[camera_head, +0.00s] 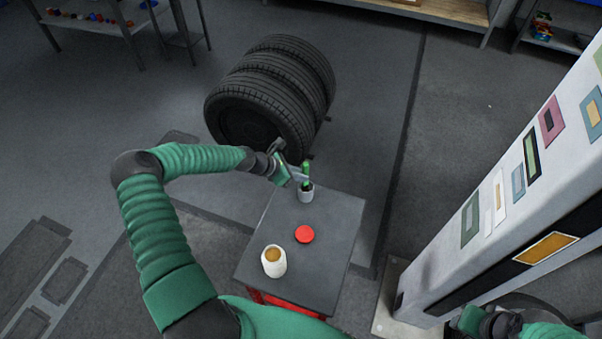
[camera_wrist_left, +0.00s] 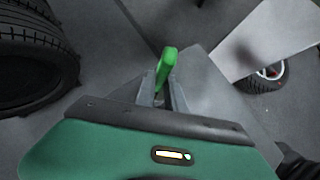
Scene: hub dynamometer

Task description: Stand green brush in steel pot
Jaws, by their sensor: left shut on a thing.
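The green brush (camera_head: 306,170) stands roughly upright at the far end of a dark table top. Its lower end meets the small grey steel pot (camera_head: 306,195); I cannot tell how deep inside it is. My left gripper (camera_head: 300,176) is shut on the brush just above the pot's rim. In the left wrist view the green brush (camera_wrist_left: 166,65) shows between the fingertips (camera_wrist_left: 163,88), and the pot is hidden there. My right gripper (camera_head: 472,320) is low at the right, far from the pot; its fingers are not clear.
On the table (camera_head: 335,230) lie a red round lid (camera_head: 304,234) and a white jar with brown contents (camera_head: 274,262). Stacked tyres (camera_head: 270,95) stand beyond the table. A large pale column (camera_head: 500,200) rises at the right. The table's right side is clear.

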